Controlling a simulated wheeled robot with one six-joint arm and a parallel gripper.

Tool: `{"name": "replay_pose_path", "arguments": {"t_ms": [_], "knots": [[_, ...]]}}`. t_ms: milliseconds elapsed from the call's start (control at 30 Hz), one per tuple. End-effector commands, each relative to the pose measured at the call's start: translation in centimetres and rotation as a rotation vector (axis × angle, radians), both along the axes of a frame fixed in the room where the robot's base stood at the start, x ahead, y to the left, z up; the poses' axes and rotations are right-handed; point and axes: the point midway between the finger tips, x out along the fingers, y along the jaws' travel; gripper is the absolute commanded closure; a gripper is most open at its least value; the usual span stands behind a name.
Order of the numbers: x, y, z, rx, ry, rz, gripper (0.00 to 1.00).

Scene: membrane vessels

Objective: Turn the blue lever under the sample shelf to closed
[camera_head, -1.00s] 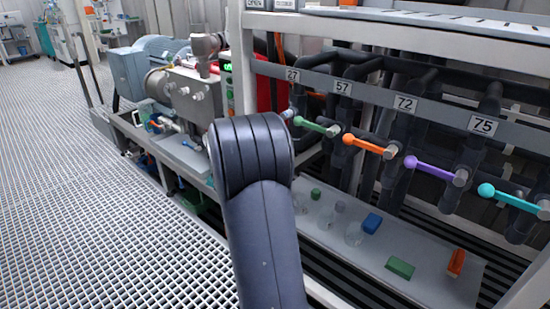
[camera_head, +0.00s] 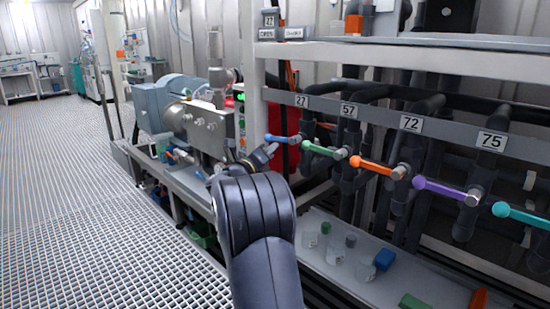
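The blue lever (camera_head: 281,138) is at the left end of a row of levers under the shelf (camera_head: 400,58). Its round knob points left and its pivot is at the right, near the plate marked 27 (camera_head: 301,101). My gripper (camera_head: 268,151) shows small and dark just below and left of the lever, beyond my arm's large rounded joint. I cannot tell whether it touches the lever. Its fingers are too small and partly hidden to tell if they are open or shut.
Green (camera_head: 319,149), orange (camera_head: 372,166), purple (camera_head: 440,188) and teal (camera_head: 518,214) levers follow to the right. A lower tray (camera_head: 340,262) holds small blocks and clear cups. A pump unit (camera_head: 190,118) stands left. The grating floor (camera_head: 90,220) is clear.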

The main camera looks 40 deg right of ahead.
Motion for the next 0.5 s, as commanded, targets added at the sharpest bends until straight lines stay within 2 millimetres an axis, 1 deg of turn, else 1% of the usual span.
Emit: {"name": "replay_pose_path", "arguments": {"t_ms": [200, 500], "knots": [[0.4, 0.08, 0.73, 0.0, -0.001, 0.001, 1.0], [0.52, 0.07, 1.04, 0.0, 0.0, 0.0, 1.0]]}}
